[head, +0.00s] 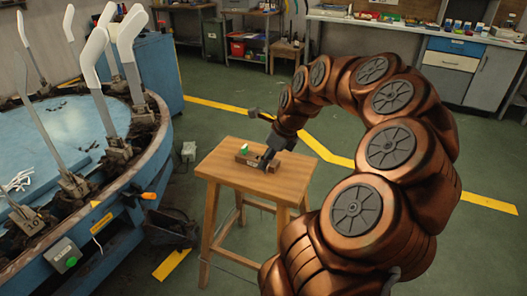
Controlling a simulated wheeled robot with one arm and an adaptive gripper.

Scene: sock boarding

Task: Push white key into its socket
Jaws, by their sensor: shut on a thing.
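A small dark brown wooden block (283,163) lies on top of the wooden stool (225,171). A small green piece with a pale top (244,150) stands at the block's left end. My gripper (267,159) points down at the middle of the block, right of the green piece. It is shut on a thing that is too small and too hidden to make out. I cannot pick out the white key or its socket for certain; the jaws and the distance hide the detail there.
A round blue machine (75,130) with several upright white sock-shaped forms (97,57) stands left of the stool. A workbench (385,24) and drawers run along the back. My arm arches in from the right.

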